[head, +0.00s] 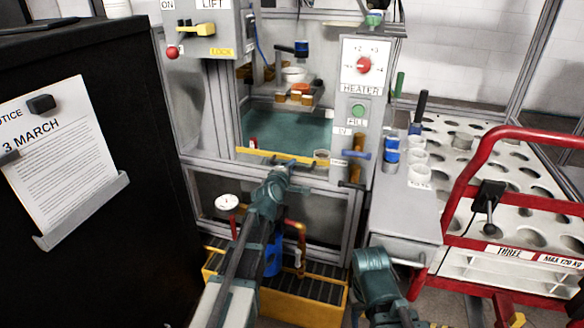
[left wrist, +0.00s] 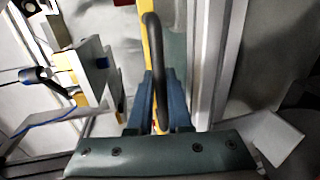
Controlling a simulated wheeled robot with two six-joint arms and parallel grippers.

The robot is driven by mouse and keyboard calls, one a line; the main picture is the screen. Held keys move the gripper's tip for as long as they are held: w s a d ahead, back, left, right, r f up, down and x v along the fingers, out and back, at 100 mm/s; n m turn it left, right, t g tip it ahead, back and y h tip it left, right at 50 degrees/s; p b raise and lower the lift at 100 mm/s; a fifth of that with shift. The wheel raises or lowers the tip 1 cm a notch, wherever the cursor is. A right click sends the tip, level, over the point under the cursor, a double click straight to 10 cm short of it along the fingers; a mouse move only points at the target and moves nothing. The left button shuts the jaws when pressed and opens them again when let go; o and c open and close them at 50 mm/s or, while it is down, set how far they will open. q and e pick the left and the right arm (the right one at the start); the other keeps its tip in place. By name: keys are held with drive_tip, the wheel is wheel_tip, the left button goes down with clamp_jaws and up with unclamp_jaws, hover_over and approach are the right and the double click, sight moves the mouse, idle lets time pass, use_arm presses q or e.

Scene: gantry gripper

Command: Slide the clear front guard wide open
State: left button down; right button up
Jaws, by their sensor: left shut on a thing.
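The clear front guard (head: 270,130) covers the opening of the grey-framed machine, and teal shows through it. A yellow strip (head: 250,153) runs along its lower edge. My left gripper (head: 284,168) is at this strip, near its middle. In the left wrist view my left gripper (left wrist: 152,100) is shut on a black bar handle (left wrist: 153,40), which passes between its blue fingers. The yellow strip stands right behind the handle. In the head view my left gripper mostly hides the handle. Part of my right arm shows at the lower right, but its gripper does not show.
The heater panel (head: 364,75) with a red knob stands right of the opening, and the lift box (head: 200,28) stands upper left. A black cabinet (head: 150,130) fills the left. A cart with a red rail (head: 466,170) stands right. A yellow tray (head: 290,310) lies below.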

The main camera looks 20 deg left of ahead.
use_arm(q)
drive_tip(key=shift+f, duration=0.45)
use_arm(e)
drive_tip(key=shift+f, duration=0.4)
use_arm(q)
drive_tip(key=c, duration=0.8)
unclamp_jaws()
drive_tip(key=shift+r, duration=0.1)
drive_tip(key=shift+c, duration=0.2)
drive_tip(key=shift+s, duration=0.15)
use_arm(e)
drive_tip(key=shift+r, duration=0.1)
